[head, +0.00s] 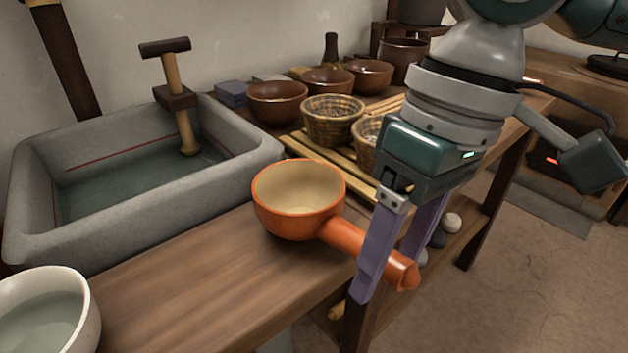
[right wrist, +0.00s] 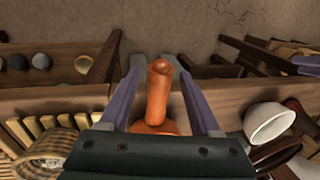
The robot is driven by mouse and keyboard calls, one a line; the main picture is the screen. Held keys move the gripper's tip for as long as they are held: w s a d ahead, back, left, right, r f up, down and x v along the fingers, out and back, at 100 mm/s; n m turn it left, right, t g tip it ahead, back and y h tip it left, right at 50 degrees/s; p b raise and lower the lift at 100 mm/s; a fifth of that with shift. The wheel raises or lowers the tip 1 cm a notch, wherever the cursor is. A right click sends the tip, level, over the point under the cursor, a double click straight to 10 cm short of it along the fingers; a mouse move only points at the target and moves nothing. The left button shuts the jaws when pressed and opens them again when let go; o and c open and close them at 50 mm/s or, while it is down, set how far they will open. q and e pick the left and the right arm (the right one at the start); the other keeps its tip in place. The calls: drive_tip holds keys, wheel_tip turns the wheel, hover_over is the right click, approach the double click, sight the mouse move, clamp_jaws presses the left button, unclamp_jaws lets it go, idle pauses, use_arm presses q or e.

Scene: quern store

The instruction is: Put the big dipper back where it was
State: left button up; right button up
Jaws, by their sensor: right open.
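The big dipper (head: 296,203), an orange pot with a cream inside and a thick side handle, sits upright on the wooden bench near its front edge. Its handle (head: 352,240) points right and sticks out past the edge. My right gripper (head: 388,278) comes down over the handle with its purple fingers open, one on each side. In the right wrist view the handle (right wrist: 158,88) lies between the spread fingers (right wrist: 160,66), and the palm hides most of the pot.
A grey stone trough (head: 140,195) with water and a wooden mallet (head: 175,95) stands to the left. A white bowl (head: 88,300) of water is at the lower left. Brown bowls (head: 277,103) and wicker baskets (head: 333,120) stand behind. Bare bench top (head: 200,285) lies left of the dipper.

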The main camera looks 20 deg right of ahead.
drive_tip(key=p+v, duration=0.4)
drive_tip(key=v, duration=0.7)
drive_tip(key=s+a+f+n+t+y, duration=0.25)
drive_tip(key=s+a+f, duration=0.25)
drive_tip(key=a+f, duration=0.3)
drive_tip(key=s+d+f+m+t+h, duration=0.1)
drive_tip(key=s+d+f+m+h, duration=0.2)
drive_tip(key=s+d, duration=0.4)
drive_tip(key=shift+s+d+m+h, duration=0.25)
drive_tip(key=shift+d+m+h, duration=0.5)
drive_tip(key=shift+d, duration=0.4)
drive_tip(key=shift+f+t, duration=0.1)
drive_tip(key=shift+t, duration=0.15)
drive_tip(key=shift+a, duration=0.1)
